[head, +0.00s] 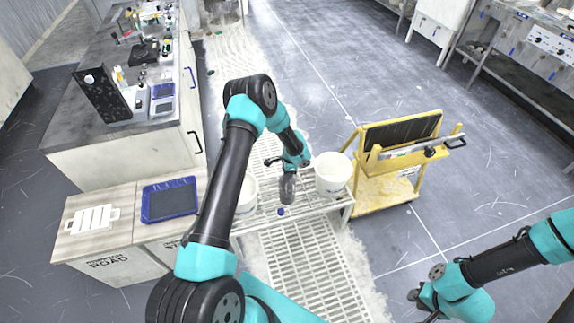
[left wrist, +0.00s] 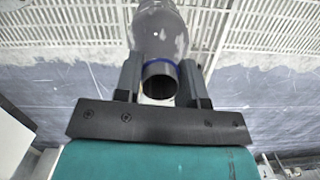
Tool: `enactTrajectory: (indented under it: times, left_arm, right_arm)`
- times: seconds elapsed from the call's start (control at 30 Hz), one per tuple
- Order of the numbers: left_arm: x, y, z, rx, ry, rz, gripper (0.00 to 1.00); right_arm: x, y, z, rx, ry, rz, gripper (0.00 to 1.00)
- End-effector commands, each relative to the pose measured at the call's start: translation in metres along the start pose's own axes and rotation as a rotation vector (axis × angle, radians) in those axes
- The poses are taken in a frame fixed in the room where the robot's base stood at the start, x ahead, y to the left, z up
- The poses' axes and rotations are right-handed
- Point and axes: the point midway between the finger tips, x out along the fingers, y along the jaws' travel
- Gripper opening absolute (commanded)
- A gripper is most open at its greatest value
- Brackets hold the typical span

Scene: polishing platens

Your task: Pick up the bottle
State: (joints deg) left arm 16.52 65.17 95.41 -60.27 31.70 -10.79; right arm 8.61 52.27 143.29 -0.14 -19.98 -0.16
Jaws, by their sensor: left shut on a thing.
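The bottle (left wrist: 162,28) is clear and greyish, with a blue ring round its neck. In the left wrist view its neck lies between the two fingers of my left gripper (left wrist: 160,82), which is shut on it. In the head view the bottle (head: 287,189) hangs below my left gripper (head: 289,171), between two white buckets over the white slatted rack. A small blue thing (head: 281,211) shows near its lower end. My right gripper (head: 420,300) is at the lower right, away from the rack; its finger opening is unclear.
A white bucket (head: 333,174) stands just right of the bottle. Another (head: 247,197) is partly hidden behind my left arm. A yellow cart (head: 385,190) stands further right. A blue tray (head: 169,200) lies on the left cabinet. Open floor lies beyond the rack.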

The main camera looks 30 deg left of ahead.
Motion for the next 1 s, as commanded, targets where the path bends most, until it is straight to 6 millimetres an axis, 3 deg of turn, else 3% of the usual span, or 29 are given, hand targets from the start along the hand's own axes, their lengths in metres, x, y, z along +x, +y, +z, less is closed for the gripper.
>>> enactTrajectory:
  times: [0.2, 0.4, 0.6, 1.0]
  left_arm:
    - [-0.003, 0.043, 0.007, 0.003, -0.002, 0.003, 0.0]
    - [-0.005, 0.07, 0.011, 0.001, -0.002, 0.002, 0.0]
    - [-0.006, 0.081, 0.012, -0.001, 0.0, 0.0, 0.0]
    - [-0.006, 0.082, 0.012, 0.0, 0.0, 0.0, 0.0]
  right_arm:
    - [0.0, 0.0, 0.0, 0.0, 0.0, 0.0, 0.29]
    - [0.0, 0.0, 0.0, 0.0, 0.0, 0.0, 0.29]
    - [0.0, 0.0, 0.0, 0.0, 0.0, 0.0, 0.29]
    - [0.0, 0.0, 0.0, 0.0, 0.0, 0.0, 0.29]
